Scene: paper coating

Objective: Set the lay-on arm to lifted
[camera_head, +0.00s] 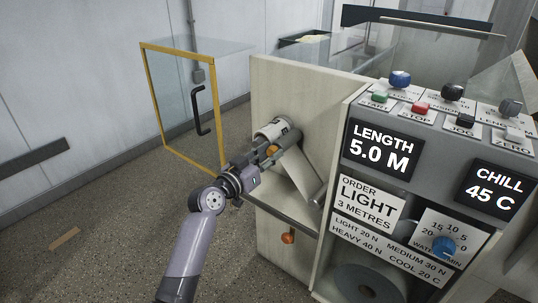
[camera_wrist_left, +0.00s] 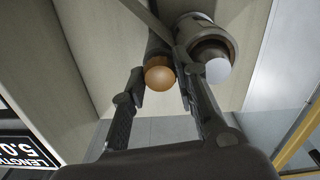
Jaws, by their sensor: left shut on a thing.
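The lay-on arm's orange knob (camera_head: 272,150) shows at the side of the cream machine, just beside a pale roll end (camera_head: 268,131). In the left wrist view the knob (camera_wrist_left: 158,76) sits between the two fingers, with a dark roller or bar behind it. My left gripper (camera_head: 268,154) reaches in from the left and is shut on the knob. Its fingers also show in the left wrist view (camera_wrist_left: 160,84). The arm itself is mostly hidden by the gripper, so its exact position is hard to tell. My right gripper is not in view.
A second orange knob (camera_head: 288,237) is lower on the machine, under a ledge (camera_head: 285,212). The control panel (camera_head: 430,150) with buttons and displays stands at right. A yellow-framed glass gate (camera_head: 182,107) is open behind. The floor at left is mostly clear.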

